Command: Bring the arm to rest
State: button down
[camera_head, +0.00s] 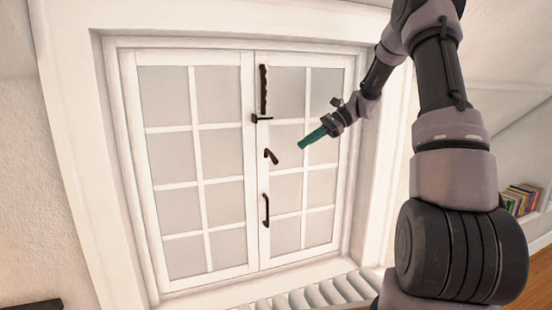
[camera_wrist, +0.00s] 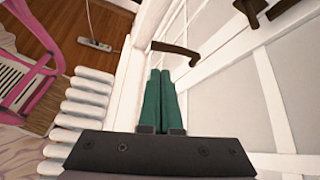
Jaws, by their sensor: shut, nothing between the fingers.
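My gripper (camera_head: 302,146) has teal fingers and is shut with nothing between them. In the head view it is in front of the right pane of a white double window (camera_head: 200,190), right of a dark lever handle (camera_head: 270,156). My arm reaches in from the right, bent, with the gripper pointing down and left. In the wrist view the shut gripper (camera_wrist: 160,75) shows at the centre. A dark handle (camera_wrist: 175,48) lies just beyond its tips there; I cannot tell the exact gap, but no grip on it shows.
A long dark handle (camera_head: 263,90), a small latch (camera_head: 262,119) and a lower pull handle (camera_head: 266,210) are on the window. White radiator fins (camera_head: 310,297) stand below. A bookshelf (camera_head: 520,199) is far right. In the wrist view a pink-framed chair (camera_wrist: 35,75) stands lower down.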

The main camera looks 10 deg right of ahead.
jog(key=s+r+n+t+h, duration=0.3)
jog(key=s+r, duration=0.3)
jog(key=s, duration=0.9)
jog(key=s+d+r+n+t+h, duration=0.1)
jog(key=s+r+n+t+h, duration=0.3)
jog(key=s, duration=1.1)
jog(key=r+n+h, duration=0.1)
jog(key=n+h, duration=0.1)
jog(key=shift+s+r+h, duration=0.15)
jog(key=shift+r+h, duration=0.15)
jog(key=shift+r, duration=0.1)
jog(key=shift+d, duration=0.1)
